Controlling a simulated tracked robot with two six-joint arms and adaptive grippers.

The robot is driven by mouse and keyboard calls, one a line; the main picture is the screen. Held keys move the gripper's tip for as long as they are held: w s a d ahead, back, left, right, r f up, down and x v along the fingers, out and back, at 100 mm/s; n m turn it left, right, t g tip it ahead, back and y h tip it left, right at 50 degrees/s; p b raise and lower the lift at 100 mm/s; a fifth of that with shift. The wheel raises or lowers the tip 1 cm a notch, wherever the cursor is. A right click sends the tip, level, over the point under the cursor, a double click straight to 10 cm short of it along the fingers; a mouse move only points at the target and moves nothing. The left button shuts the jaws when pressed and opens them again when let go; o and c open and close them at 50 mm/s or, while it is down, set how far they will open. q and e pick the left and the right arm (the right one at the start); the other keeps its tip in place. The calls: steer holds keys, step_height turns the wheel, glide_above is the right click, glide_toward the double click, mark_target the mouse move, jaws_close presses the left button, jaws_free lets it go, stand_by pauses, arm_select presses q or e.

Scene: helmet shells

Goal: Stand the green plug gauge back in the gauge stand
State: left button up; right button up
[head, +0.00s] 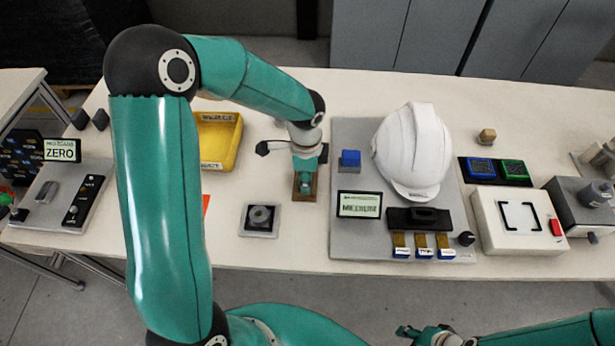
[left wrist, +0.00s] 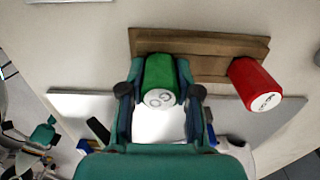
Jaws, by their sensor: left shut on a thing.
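The green plug gauge (left wrist: 160,76) is between the fingers of my left gripper (left wrist: 162,92) in the left wrist view, its white marked end facing the camera. My left gripper (head: 304,180) is shut on it, over the brown gauge stand (head: 312,194) in the head view. The wooden stand (left wrist: 208,46) lies behind the green gauge in the left wrist view. I cannot tell whether the green gauge is seated in it. A red plug gauge (left wrist: 256,84) stands at the stand's right part. My right gripper (head: 408,331) is low in the head view, too small to read.
A grey plate carrying a white helmet shell (head: 412,150) and a sign (head: 359,204) lies right of the stand. A yellow tray (head: 220,145) is to the left. A dark ring on a small plate (head: 260,218) lies front left. Bare table surrounds the stand's left side.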

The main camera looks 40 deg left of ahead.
stand_by(0.4)
arm_select(q)
steer(key=o, duration=1)
steer(key=shift+o, duration=0.2)
step_height(320, 180, up, 12)
steer(key=shift+f, duration=0.1)
